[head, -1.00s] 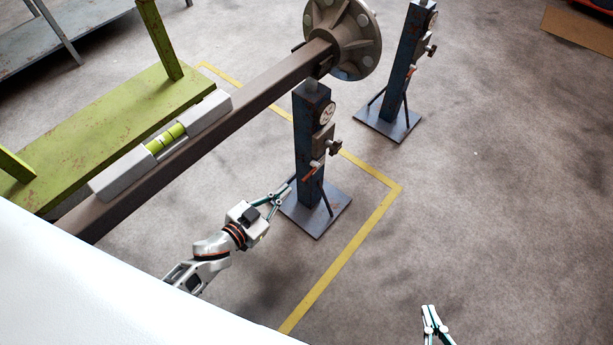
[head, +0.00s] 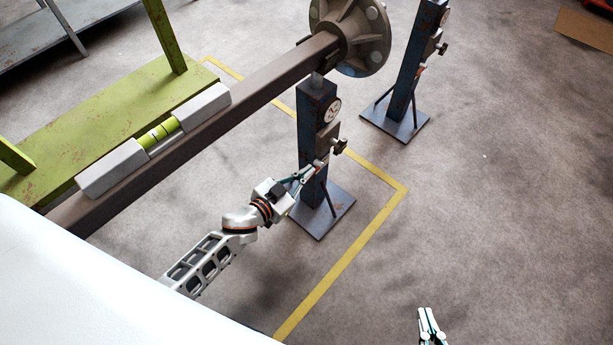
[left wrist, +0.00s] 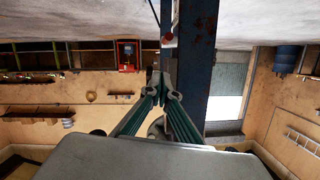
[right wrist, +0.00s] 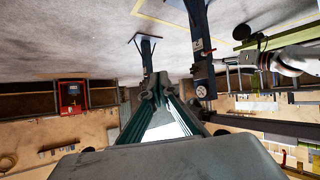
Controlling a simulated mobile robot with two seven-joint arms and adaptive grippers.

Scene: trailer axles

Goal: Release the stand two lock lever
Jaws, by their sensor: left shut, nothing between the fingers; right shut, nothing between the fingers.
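A blue stand (head: 311,140) with a round gauge and a side knob (head: 340,146) holds up the axle beam near its hub. Its lock lever is small and mostly covered by my left gripper in the head view; a red handle (left wrist: 168,18) beside the post shows in the left wrist view. My left gripper (head: 310,172) is shut and empty, its tips at the lever; contact cannot be told. The left wrist view shows its tips (left wrist: 160,88) just below the red handle. My right gripper (head: 428,318) is shut and empty over open floor, away from the stands.
A second blue stand (head: 405,85) stands farther back right. The brown axle beam (head: 200,130) carries a spirit level (head: 155,138) and ends in a hub (head: 350,35). A green bench (head: 95,125) lies behind it.

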